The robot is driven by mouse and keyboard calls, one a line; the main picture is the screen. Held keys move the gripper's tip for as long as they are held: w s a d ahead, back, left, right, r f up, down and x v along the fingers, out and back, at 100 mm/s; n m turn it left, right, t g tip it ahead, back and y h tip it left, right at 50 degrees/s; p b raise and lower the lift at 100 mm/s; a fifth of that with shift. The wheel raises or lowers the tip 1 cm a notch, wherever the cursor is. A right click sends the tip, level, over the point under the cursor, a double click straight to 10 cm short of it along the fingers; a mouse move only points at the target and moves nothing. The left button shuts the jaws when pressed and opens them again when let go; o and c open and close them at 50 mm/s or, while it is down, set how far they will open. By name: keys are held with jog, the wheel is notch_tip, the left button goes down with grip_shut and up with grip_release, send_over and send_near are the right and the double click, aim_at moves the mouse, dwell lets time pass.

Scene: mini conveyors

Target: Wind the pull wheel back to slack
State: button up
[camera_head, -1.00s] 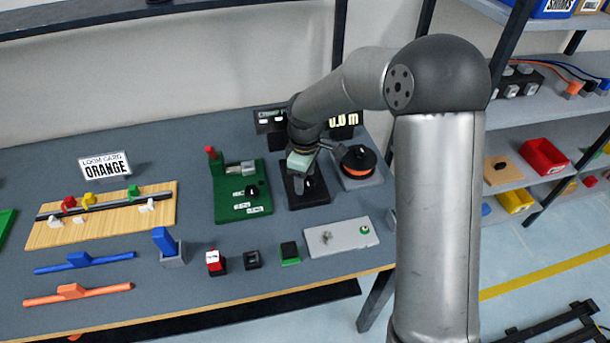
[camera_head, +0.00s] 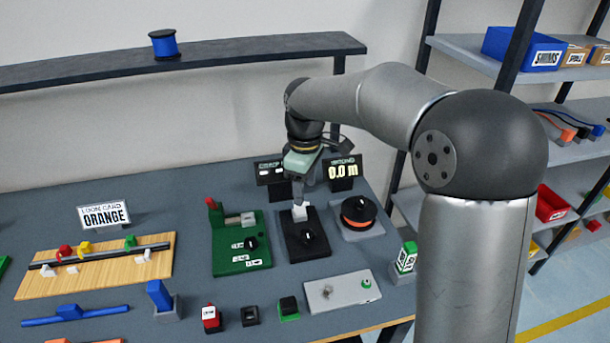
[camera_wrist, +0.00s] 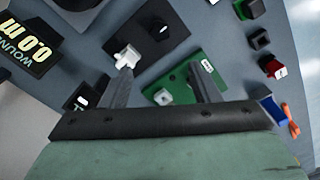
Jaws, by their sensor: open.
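No wheel is labelled as the pull wheel in a way I can read. My gripper (camera_wrist: 160,68) is open and empty, pointing down over the back of the black plate.
An orange spool (camera_head: 358,211) sits on a grey base to the right. A display (camera_head: 343,171) behind reads 0.0 m. A grey plate (camera_head: 341,291) and several small blocks lie in front. A wooden board (camera_head: 95,272) with coloured clips is at left.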

notch_tip(320, 180, up, 3)
jog(key=shift+f, duration=0.15)
dwell(0.4)
jog(key=s+d+f+m, duration=0.2)
jog(key=s+d+m, duration=0.2)
jog(key=s, duration=0.5)
jog(key=s+d+f+m, duration=0.3)
jog(key=s+d+m, duration=0.2)
jog(key=s, duration=0.4)
jog(key=s+d+f+m, duration=0.2)
jog(key=s+d+m, duration=0.2)
jog(key=s, duration=0.5)
jog(key=shift+d+f+m, duration=0.25)
jog(key=shift+d+m, duration=0.05)
jog(key=shift+d, duration=0.35)
